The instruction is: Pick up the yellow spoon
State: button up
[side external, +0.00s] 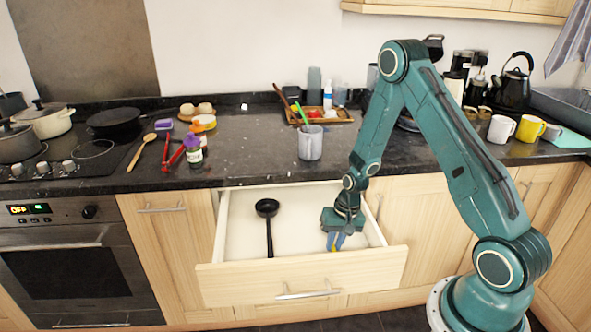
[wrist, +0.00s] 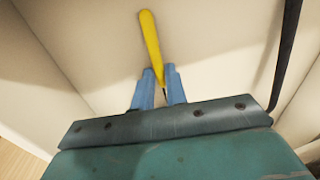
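The yellow spoon (wrist: 151,38) shows in the wrist view as a long yellow handle pointing up the picture; its other end is hidden by my gripper. My gripper (wrist: 161,74) has two blue fingers close together, with the handle's lower part between their tips and almost no gap beside it, so it looks shut on the spoon. In the side view, my gripper (side external: 335,241) is down inside the open drawer, at its right part. A small bit of yellow (side external: 341,240) shows at the blue fingers there. I cannot tell whether the spoon touches the drawer floor.
A black ladle (side external: 267,209) lies in the drawer left of my gripper; its dark handle also shows at the wrist view's right (wrist: 287,50). The drawer front (side external: 240,284) and walls surround my gripper. A grey mug (side external: 310,146) with utensils stands on the counter above.

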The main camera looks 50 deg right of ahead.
jog(key=shift+c, duration=0.4)
grip_shut()
jog(key=shift+r, duration=0.2)
notch_tip(320, 180, up, 20)
jog(key=shift+f, duration=0.15)
dwell(0.4)
dwell(0.6)
